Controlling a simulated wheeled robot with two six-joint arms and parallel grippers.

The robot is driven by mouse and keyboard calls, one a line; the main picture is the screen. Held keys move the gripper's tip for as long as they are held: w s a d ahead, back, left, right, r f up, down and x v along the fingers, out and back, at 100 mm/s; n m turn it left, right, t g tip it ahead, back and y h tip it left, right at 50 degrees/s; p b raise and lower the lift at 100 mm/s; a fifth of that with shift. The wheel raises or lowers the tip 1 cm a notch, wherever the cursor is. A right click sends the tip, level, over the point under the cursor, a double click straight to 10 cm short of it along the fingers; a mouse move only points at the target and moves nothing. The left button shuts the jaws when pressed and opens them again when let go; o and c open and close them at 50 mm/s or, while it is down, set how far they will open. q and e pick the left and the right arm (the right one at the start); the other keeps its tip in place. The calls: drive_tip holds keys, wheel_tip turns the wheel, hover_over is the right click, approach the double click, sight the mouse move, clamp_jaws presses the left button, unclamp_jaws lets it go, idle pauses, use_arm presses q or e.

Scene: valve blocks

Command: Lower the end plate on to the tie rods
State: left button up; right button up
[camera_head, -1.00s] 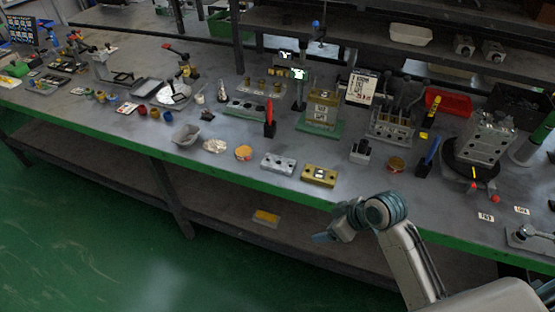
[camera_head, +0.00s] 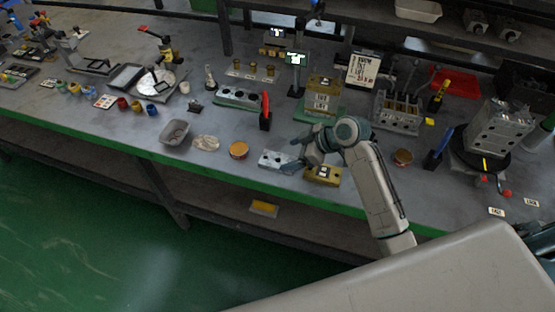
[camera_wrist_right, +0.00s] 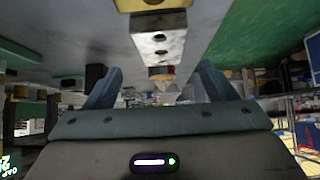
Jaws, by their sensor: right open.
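My right gripper (camera_head: 299,157) is over the front of the bench, low above two small plates, open and empty. One plate is silver with dark holes (camera_head: 272,159); the other is brass-coloured (camera_head: 325,179), just right of it and partly hidden by my arm. In the right wrist view my open fingers (camera_wrist_right: 160,76) straddle the line of the silver plate (camera_wrist_right: 158,42), with the brass plate (camera_wrist_right: 163,5) at the top edge. I cannot tell which is the end plate. A brass block stack (camera_head: 321,92) stands on a green base behind. My left gripper is not in view.
A silver valve block with upright parts (camera_head: 397,112) stands right of the stack. A red-handled tool (camera_head: 265,110) stands behind the silver plate. A round orange-topped tin (camera_head: 238,149) and a grey tray (camera_head: 174,132) are left. A larger block (camera_head: 499,128) stands far right.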

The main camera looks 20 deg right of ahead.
sight(280, 161)
drive_tip(key=shift+w+a+f+p, duration=0.1)
drive_tip(key=shift+a+f+p, duration=0.2)
drive_tip(key=shift+f, duration=0.2)
drive_tip(key=shift+w+a+f+p, duration=0.1)
drive_tip(key=shift+a+f+p, duration=0.15)
drive_tip(key=shift+f, duration=0.2)
drive_tip(key=shift+x, duration=1)
drive_tip(key=shift+w+f, duration=0.1)
drive_tip(key=shift+f, duration=0.3)
drive_tip(key=shift+r, duration=0.1)
drive_tip(key=c, duration=1.2)
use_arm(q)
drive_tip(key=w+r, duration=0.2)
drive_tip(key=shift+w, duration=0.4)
use_arm(e)
drive_tip(key=shift+c, duration=0.2)
